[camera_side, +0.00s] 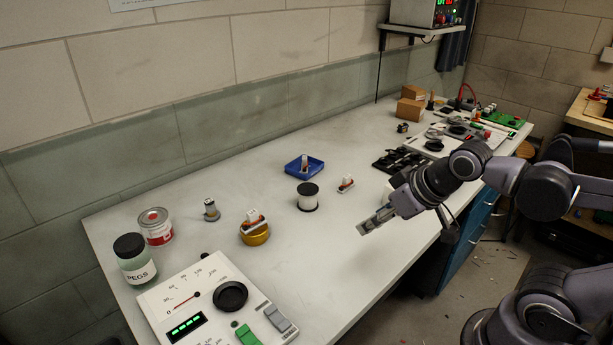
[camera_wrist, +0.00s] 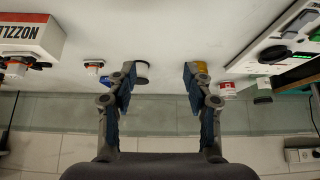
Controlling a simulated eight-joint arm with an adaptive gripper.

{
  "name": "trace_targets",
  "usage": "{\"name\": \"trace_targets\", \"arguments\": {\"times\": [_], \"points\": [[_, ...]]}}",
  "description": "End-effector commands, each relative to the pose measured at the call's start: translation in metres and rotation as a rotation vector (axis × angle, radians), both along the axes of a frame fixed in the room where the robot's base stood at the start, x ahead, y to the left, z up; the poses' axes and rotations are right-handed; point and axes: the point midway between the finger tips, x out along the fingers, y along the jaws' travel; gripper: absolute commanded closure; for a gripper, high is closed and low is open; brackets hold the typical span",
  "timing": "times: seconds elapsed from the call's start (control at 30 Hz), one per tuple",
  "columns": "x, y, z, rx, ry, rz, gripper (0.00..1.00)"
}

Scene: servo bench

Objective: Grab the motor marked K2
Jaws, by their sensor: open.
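Several small motors with white-grey bodies and orange-red parts are in view; no K2 mark is readable. In the side view, one motor (camera_side: 305,161) is in a blue tray (camera_side: 293,170), one (camera_side: 346,184) stands on the bare bench, and one (camera_side: 254,219) sits on a yellow tin (camera_side: 256,236). The wrist view shows one motor (camera_wrist: 94,67) on the bench and another (camera_wrist: 17,66) beside a box marked NOZZLE (camera_wrist: 28,36). My gripper (camera_side: 367,224) is open and empty above the bench's front edge; its fingers in the wrist view (camera_wrist: 158,72) partly cover the yellow tin (camera_wrist: 202,67).
A black-topped white spool (camera_side: 308,199) stands mid-bench. A small metal cylinder (camera_side: 211,210), a red-white can (camera_side: 156,227), a PEGS jar (camera_side: 134,259) and a dial panel (camera_side: 205,300) are at the left. Black parts (camera_side: 400,160) and boxes (camera_side: 411,108) are farther back. The front middle of the bench is clear.

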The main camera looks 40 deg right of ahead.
Motion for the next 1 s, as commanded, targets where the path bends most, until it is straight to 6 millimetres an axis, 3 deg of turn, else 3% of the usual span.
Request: {"name": "trace_targets", "arguments": {"times": [0.17,0.27,0.6,0.8,1.0], "points": [[0.006,0.001,0.006,0.004,0.007,-0.007,0.49],[0.021,0.004,0.019,0.012,0.022,-0.028,0.49],[0.106,0.023,0.07,0.042,0.101,-0.168,0.49],[0.162,0.043,0.084,0.049,0.134,-0.263,0.49],[0.216,0.068,0.085,0.05,0.155,-0.362,0.49]]}}
